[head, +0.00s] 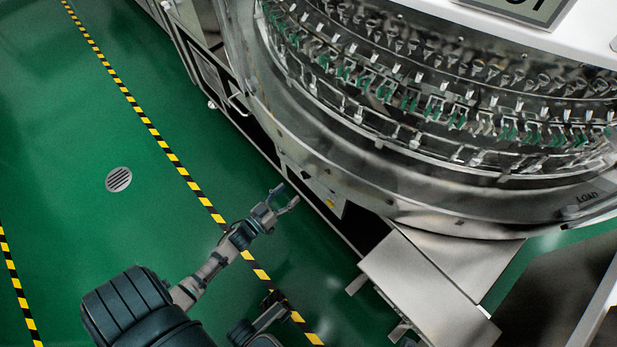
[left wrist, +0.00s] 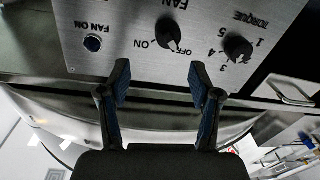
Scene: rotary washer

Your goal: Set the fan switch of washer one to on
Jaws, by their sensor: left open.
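The control panel of the washer shows close in the left wrist view (left wrist: 215,65). It is silver, with the black fan switch knob (left wrist: 168,32) between the labels ON and OFF. The knob's pointer seems to be by OFF, though its exact angle is hard to read. My left gripper (left wrist: 158,75) is open and empty in front of the panel, its fingertips below the knob in that picture and apart from it. In the head view, my left gripper (head: 287,194) is beside the panel on the washer's lower side. Part of another arm of mine shows at the bottom; its jaws are unclear.
A round fan lamp (left wrist: 93,43) and a torque knob (left wrist: 237,47) flank the switch. The large round washer (head: 400,190) fills the upper right. A metal box (head: 425,285) stands right of my left gripper. Green floor (head: 70,190) is clear to the left.

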